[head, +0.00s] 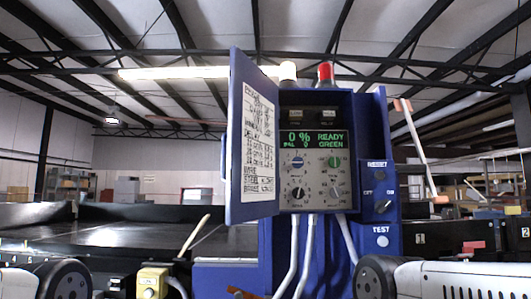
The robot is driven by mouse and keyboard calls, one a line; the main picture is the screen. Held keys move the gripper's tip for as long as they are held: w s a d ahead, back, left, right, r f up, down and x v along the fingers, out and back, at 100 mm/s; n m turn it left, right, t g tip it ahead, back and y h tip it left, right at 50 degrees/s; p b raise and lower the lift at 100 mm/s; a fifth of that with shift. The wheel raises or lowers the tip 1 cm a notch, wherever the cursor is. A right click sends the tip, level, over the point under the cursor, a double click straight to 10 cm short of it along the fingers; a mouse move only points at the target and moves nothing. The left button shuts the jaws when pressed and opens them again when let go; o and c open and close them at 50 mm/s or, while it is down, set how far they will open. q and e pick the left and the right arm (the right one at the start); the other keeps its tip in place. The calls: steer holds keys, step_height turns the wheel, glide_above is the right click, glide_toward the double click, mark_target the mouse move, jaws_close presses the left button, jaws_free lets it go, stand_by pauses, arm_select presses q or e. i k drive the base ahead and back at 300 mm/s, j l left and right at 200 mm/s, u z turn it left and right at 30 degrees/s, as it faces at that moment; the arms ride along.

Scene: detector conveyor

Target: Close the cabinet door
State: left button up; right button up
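The blue control cabinet (372,120) stands in the middle of the head view. Its door (238,205) is open, hinged at the cabinet's left side and swung out towards me. A white sheet of printed settings (258,140) is on the door's inner face. The open front shows a panel with a green-lit display (315,140) reading "READY GREEN" and several knobs (298,193). Neither of my grippers shows. Only parts of my arms are at the bottom left and bottom right, apart from the door in the picture.
A red light (325,72) and a white one (288,72) are on top of the cabinet. Grey conduits (308,255) run down from it. Switches and a TEST button (382,241) are on its right side. A dark conveyor (120,235) lies behind. A yellow box (152,282) stands low at left.

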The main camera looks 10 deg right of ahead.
mark_target(252, 181)
steer(key=i+j+z, duration=0.1)
steer(key=z, duration=0.35)
steer(key=i+j+z, duration=0.1)
steer(key=z, duration=0.35)
steer(key=j+z, duration=0.3)
steer(key=z, duration=0.15)
steer(key=i+j+z, duration=0.2)
steer(key=j, duration=0.55)
steer(key=j+z, duration=0.2)
steer(key=j, duration=0.5)
